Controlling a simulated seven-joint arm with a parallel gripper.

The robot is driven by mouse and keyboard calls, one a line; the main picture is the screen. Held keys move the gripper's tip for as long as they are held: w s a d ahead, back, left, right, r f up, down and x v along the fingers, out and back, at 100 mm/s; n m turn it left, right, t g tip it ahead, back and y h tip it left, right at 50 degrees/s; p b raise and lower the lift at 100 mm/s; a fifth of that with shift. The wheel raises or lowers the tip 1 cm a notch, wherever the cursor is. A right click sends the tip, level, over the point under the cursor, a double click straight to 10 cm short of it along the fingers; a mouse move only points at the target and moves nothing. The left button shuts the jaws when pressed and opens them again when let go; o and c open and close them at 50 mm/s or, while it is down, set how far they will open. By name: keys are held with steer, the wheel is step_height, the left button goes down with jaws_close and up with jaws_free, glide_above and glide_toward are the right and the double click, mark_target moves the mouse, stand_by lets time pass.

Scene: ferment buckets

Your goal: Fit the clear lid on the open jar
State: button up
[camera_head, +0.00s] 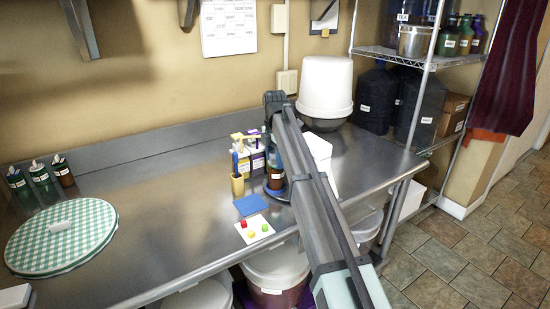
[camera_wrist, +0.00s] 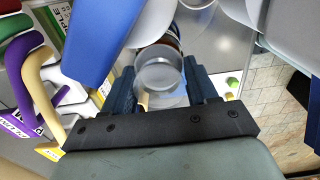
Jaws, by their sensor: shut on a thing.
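My gripper (camera_wrist: 164,88) shows in the wrist view with its two dark blue fingers on either side of a clear round lid (camera_wrist: 160,76), shut on it. Beyond the lid, a brown jar (camera_wrist: 173,40) shows in part; the lid overlaps it in the picture, and I cannot tell whether they touch. In the head view, a brown jar (camera_head: 275,176) stands on the steel counter behind my arm, which hides part of it. My gripper's end is over that spot, and the lid cannot be made out there.
Pump bottles (camera_head: 256,158) and a yellow cup (camera_head: 237,185) stand close left of the jar. A white bucket (camera_head: 325,85) stands behind at right. A blue mat (camera_head: 250,205) and a white card (camera_head: 254,229) lie in front. The counter's middle left is clear.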

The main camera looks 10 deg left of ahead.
steer(key=shift+s+d+f, duration=0.15)
steer(key=shift+s+f, duration=0.1)
steer(key=shift+f, duration=0.35)
stand_by(1.1)
steer(key=o, duration=0.8)
steer(key=shift+o, duration=0.2)
steer(key=shift+r, duration=0.1)
steer(key=shift+o, duration=1.1)
steer(key=shift+r, duration=0.1)
steer(key=shift+w+r, duration=0.25)
steer(key=shift+r, duration=3.75)
